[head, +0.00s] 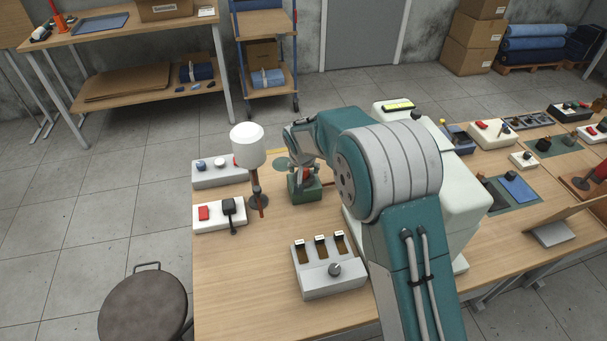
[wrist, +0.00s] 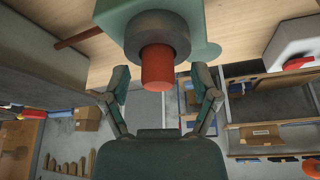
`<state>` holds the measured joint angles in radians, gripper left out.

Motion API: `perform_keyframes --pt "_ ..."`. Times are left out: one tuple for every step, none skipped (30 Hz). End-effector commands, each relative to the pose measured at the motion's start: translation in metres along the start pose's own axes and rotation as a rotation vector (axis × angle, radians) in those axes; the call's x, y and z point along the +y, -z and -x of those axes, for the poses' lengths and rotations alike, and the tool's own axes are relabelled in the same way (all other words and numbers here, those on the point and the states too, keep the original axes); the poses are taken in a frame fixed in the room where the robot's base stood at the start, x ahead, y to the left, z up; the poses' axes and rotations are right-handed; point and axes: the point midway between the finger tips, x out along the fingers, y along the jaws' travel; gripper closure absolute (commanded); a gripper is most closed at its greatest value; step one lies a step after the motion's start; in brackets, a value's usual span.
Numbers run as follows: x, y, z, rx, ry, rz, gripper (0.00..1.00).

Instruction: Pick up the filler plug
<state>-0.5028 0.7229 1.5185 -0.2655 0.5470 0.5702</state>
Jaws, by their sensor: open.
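The filler plug looks to be the red-orange cylinder (wrist: 157,67) sticking out of a grey collar (wrist: 158,38) on a green body (wrist: 190,10) in the wrist view. In the head view a small green unit (head: 305,190) with a reddish part (head: 307,174) on top stands on the bench beneath the end of my arm. My gripper (wrist: 160,80) is open, with one finger on each side of the plug's free end. I see gaps on both sides, and nothing is held. In the head view my gripper's fingers are largely hidden by my arm.
A white-topped lamp-like post (head: 248,147) stands close left of the green unit. A switch box (head: 220,215) and a grey three-slot box (head: 328,265) sit on the wooden bench (head: 235,290). A stool (head: 145,305) is at the left. The bench's front left is clear.

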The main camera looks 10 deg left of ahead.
Motion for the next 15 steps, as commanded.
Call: perform_keyframes --pt "0.0002 0.0003 -0.0014 0.001 0.0 0.0 0.22" --pt "0.0003 0.0004 -0.0014 0.001 0.0 0.0 0.22" --pt "0.0003 0.0004 -0.0013 0.001 0.001 0.0 0.22" --pt "0.0003 0.0004 -0.0011 0.001 0.001 0.0 0.22" --pt "0.0003 0.0004 -0.0011 0.001 0.001 0.0 0.22" --pt "0.0003 0.0003 -0.0011 0.001 0.001 0.0 0.22" --pt "0.0002 0.0003 -0.0011 0.001 0.0 0.0 0.26" --pt "0.0002 0.0003 -0.0011 0.001 0.0 0.0 0.4" --pt "0.0001 0.0003 -0.0011 0.001 0.0 0.0 0.58" --pt "0.0 0.0003 -0.0011 0.001 0.0 0.0 0.71" --pt "0.0 0.0003 -0.0011 0.001 0.0 0.001 0.84" --pt "-0.0001 0.0003 -0.0011 0.001 0.0 0.001 1.0" --pt "-0.0002 0.0002 -0.0012 0.001 0.0 0.001 1.0" --pt "-0.0002 0.0002 -0.0014 0.001 0.0 0.001 1.0" --pt "-0.0003 0.0002 -0.0015 0.0 0.0 0.001 1.0"
